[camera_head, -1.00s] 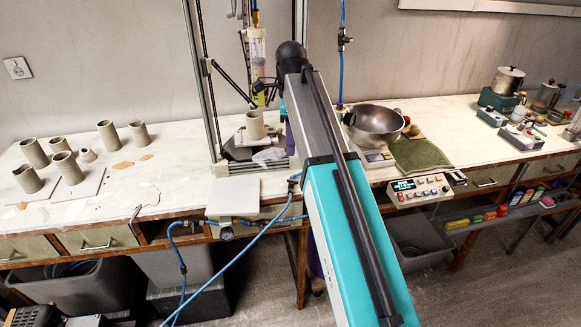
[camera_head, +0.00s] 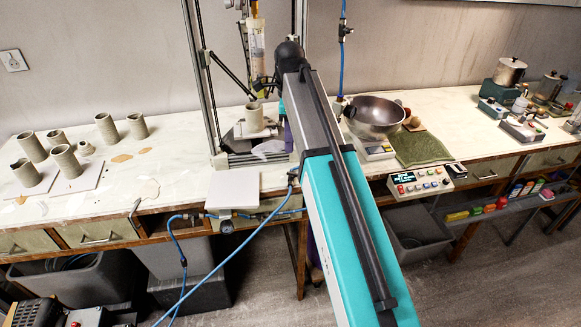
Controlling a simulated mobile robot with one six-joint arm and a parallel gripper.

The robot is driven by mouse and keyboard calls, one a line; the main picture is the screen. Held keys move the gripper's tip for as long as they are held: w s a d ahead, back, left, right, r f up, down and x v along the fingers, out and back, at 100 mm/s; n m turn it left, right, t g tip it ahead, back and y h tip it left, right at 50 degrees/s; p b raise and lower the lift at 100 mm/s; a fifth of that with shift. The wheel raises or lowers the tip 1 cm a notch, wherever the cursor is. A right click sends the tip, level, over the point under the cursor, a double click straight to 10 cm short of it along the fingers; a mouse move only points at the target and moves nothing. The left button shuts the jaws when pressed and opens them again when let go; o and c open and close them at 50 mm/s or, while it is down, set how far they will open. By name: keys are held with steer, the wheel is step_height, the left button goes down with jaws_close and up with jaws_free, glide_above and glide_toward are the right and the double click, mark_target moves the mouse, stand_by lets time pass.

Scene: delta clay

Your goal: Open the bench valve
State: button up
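A small dark fitting (camera_head: 292,178) on a blue hose sits at the bench's front edge, just left of my arm. Another dark inline fitting (camera_head: 345,30) is on the vertical blue hose at the back wall. A round gauge-like part (camera_head: 227,227) and blue piping run under the front edge, below a pale square plate (camera_head: 232,189). I cannot tell which of these is the bench valve, or whether it is open. My teal and grey arm reaches up the middle of the view. My gripper does not show; it seems hidden behind the arm.
A delta printer frame (camera_head: 214,158) with a clay pot (camera_head: 254,116) stands behind and left of my arm. Clay cylinders stand at left. A metal bowl (camera_head: 374,119), green cloth (camera_head: 420,149) and button console (camera_head: 420,183) are at right. A loose blue hose hangs in front.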

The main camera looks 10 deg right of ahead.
mark_target(293, 174)
steer(key=shift+f+p, duration=1.1)
steer(key=shift+f, duration=4.5)
steer(key=shift+c, duration=0.4)
jaws_close()
